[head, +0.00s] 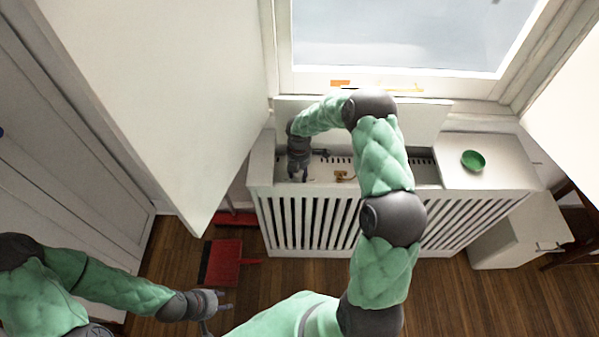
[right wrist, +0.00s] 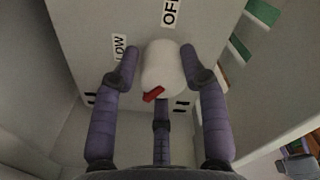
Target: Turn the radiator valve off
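The radiator valve is a white knob (right wrist: 162,70) with a red pointer (right wrist: 154,95), seen in the right wrist view. The pointer is on the knob's lower side, tilted slightly left. A label "LOW" (right wrist: 119,46) is left of the knob and a label "OFF" (right wrist: 171,10) is above it. My right gripper (right wrist: 160,70) has its fingers spread around the knob, one on each side and one below; I cannot tell whether they touch it. In the head view this gripper (head: 298,170) is down inside the radiator cover's open top, and the knob is hidden. My left gripper (head: 217,313) is open and empty, low at the left.
The slatted white radiator cover (head: 330,222) stands under the window, its lid (head: 425,118) raised at the back. A green bowl (head: 473,160) sits on its right end. A large white panel (head: 165,90) rises left of the cover. A red dustpan (head: 221,262) lies on the floor.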

